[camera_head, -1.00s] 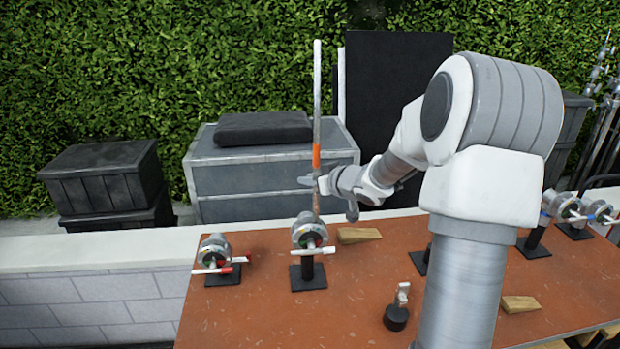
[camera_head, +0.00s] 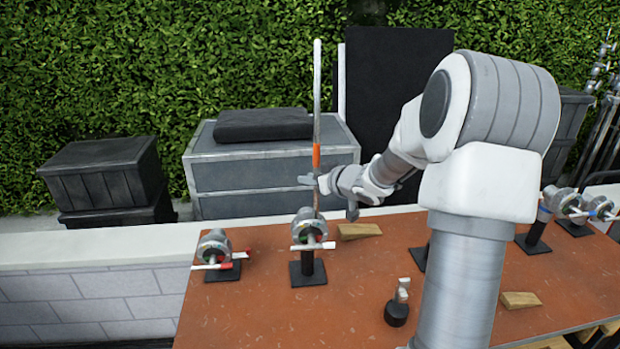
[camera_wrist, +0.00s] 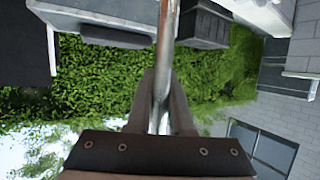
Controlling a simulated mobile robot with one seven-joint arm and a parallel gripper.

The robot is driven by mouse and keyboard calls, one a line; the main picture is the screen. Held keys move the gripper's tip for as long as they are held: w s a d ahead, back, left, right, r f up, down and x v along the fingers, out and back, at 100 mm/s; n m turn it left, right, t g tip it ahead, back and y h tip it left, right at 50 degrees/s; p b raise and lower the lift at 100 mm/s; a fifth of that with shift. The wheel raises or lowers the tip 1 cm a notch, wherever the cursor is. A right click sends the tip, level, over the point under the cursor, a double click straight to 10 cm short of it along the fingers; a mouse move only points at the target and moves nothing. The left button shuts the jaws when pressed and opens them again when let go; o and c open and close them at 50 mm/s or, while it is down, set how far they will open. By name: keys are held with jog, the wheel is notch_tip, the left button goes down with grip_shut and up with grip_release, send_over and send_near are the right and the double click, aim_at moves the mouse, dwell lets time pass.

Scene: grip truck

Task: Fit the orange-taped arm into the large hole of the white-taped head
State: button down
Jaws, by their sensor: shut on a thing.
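The orange-taped arm is a long, thin silver rod (camera_head: 317,100) with an orange band, held close to upright in the head view. My gripper (camera_head: 316,183) is shut on it just below the band. The rod (camera_wrist: 165,60) also runs between my fingers (camera_wrist: 160,112) in the wrist view. The white-taped head (camera_head: 306,226) is a round grey clamp with a white-tipped handle, on a black stand on the table. The rod's lower end meets the top of this head in the picture; I cannot tell whether it is inside the large hole.
A red-taped head (camera_head: 214,246) stands to the left on the orange-brown table (camera_head: 260,315). More heads (camera_head: 563,202) stand at the far right. Wooden wedges (camera_head: 359,231) and a small black-based part (camera_head: 397,308) lie nearby. Grey cases (camera_head: 270,170) stand behind.

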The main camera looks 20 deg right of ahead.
jog(key=c, duration=0.7)
grip_release()
jog(key=shift+c, duration=0.2)
jog(key=shift+f, duration=0.1)
jog(key=shift+s, duration=0.1)
jog(key=p+v, duration=0.1)
jog(key=v, duration=1.6)
jog(key=shift+s+p, duration=0.15)
jog(key=shift+p, duration=0.25)
